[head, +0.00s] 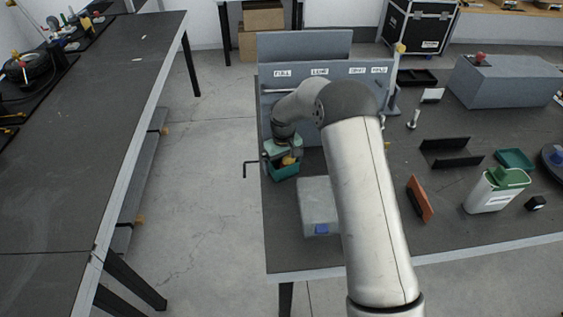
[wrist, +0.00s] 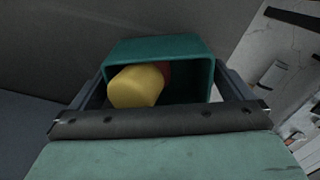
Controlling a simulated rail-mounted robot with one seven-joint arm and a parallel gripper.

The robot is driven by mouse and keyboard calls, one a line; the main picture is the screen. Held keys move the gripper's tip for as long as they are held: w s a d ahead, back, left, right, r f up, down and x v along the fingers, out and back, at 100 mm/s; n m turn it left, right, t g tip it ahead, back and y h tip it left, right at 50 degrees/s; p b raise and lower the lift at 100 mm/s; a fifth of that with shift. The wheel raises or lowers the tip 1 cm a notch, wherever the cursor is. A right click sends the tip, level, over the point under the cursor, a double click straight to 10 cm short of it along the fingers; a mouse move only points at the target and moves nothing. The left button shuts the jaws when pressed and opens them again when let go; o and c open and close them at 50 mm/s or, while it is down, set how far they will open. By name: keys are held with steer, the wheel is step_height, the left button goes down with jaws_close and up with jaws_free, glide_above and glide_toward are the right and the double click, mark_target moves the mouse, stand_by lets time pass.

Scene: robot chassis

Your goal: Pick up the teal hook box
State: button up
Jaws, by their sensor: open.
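The teal hook box (head: 286,174) is at the left edge of the dark table, in front of the grey panel. In the wrist view the teal box (wrist: 160,47) shows its open side toward the camera, with a yellow rounded thing (wrist: 138,86) and a reddish one inside. My gripper (head: 284,158) is right at the box. In the wrist view my gripper (wrist: 163,76) is open, with one finger on each side of the box. I cannot tell whether the fingers touch its walls. My arm hides part of the table.
A grey panel with labels (head: 325,88) stands behind the box. A thin black hooked rod (head: 250,165) juts out past the table edge. A light grey block (head: 316,205) sits nearer. Another teal tray (head: 514,158) lies at right.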

steer(key=c, duration=0.9)
steer(key=shift+r, duration=0.2)
